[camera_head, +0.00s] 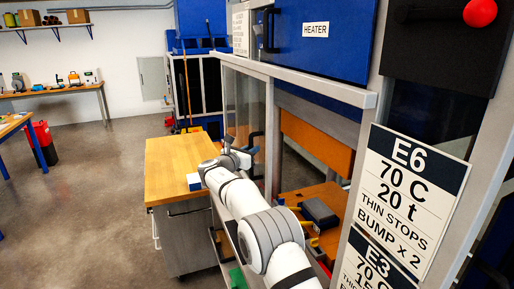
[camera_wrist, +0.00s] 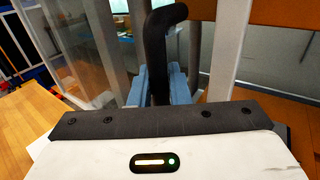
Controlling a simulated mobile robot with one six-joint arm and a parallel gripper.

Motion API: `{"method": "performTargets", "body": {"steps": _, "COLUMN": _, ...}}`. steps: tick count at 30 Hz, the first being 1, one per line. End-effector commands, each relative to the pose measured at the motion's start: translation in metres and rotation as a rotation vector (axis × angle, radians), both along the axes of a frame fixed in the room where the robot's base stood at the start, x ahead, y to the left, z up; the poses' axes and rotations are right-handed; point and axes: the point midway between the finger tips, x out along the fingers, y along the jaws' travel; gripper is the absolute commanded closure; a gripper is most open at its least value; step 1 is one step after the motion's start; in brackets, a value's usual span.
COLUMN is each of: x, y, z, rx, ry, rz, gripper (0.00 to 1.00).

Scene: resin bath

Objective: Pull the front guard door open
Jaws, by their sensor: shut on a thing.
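My gripper (camera_head: 238,155) is at the front of the machine, with its jaws around an upright black handle (camera_head: 255,143). In the wrist view the handle (camera_wrist: 160,45) rises between the pale blue fingers and bends to the right at its top. The fingers of my gripper (camera_wrist: 162,88) are shut on it. The guard door (camera_head: 239,104) looks like a clear panel in a grey frame, left of the handle. My gripper hides the handle's lower part, and I cannot tell how far the door stands open.
A wooden-topped cabinet (camera_head: 172,160) stands close on the left of my arm. A blue heater box (camera_head: 322,40) overhangs on the right. Inside the machine are an orange beam (camera_head: 318,142) and a dark block (camera_head: 319,213). Open floor (camera_head: 85,200) lies further left.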

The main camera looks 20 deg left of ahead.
Motion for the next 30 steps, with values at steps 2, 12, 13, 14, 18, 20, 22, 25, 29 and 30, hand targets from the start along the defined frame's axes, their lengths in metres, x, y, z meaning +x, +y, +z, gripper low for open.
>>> {"method": "performTargets", "body": {"steps": 2, "x": 0.001, "y": 0.0054, "z": -0.0004, "rx": -0.002, "ry": 0.002, "rz": 0.007, "gripper": 1.0}}
{"method": "performTargets", "body": {"steps": 12, "x": 0.0046, "y": 0.003, "z": -0.0012, "rx": -0.001, "ry": 0.001, "rz": 0.001, "gripper": 1.0}}
{"method": "performTargets", "body": {"steps": 13, "x": 0.0047, "y": 0.0028, "z": -0.0012, "rx": -0.001, "ry": 0.001, "rz": 0.001, "gripper": 1.0}}
{"method": "performTargets", "body": {"steps": 14, "x": 0.0048, "y": 0.0025, "z": -0.0012, "rx": -0.001, "ry": 0.001, "rz": 0.0, "gripper": 1.0}}
{"method": "performTargets", "body": {"steps": 18, "x": 0.0053, "y": 0.0016, "z": -0.0012, "rx": -0.001, "ry": 0.001, "rz": -0.001, "gripper": 0.78}}
{"method": "performTargets", "body": {"steps": 20, "x": 0.0055, "y": 0.0009, "z": -0.0011, "rx": -0.001, "ry": 0.001, "rz": -0.002, "gripper": 0.73}}
{"method": "performTargets", "body": {"steps": 22, "x": 0.0059, "y": 0.0001, "z": -0.0011, "rx": -0.001, "ry": 0.001, "rz": -0.004, "gripper": 0.68}}
{"method": "performTargets", "body": {"steps": 25, "x": 0.0063, "y": -0.0009, "z": -0.0009, "rx": -0.001, "ry": 0.001, "rz": -0.005, "gripper": 0.65}}
{"method": "performTargets", "body": {"steps": 29, "x": 0.0064, "y": -0.0016, "z": -0.0008, "rx": -0.001, "ry": 0.001, "rz": -0.007, "gripper": 0.65}}
{"method": "performTargets", "body": {"steps": 30, "x": 0.0059, "y": -0.0014, "z": -0.001, "rx": -0.001, "ry": 0.001, "rz": -0.007, "gripper": 0.65}}
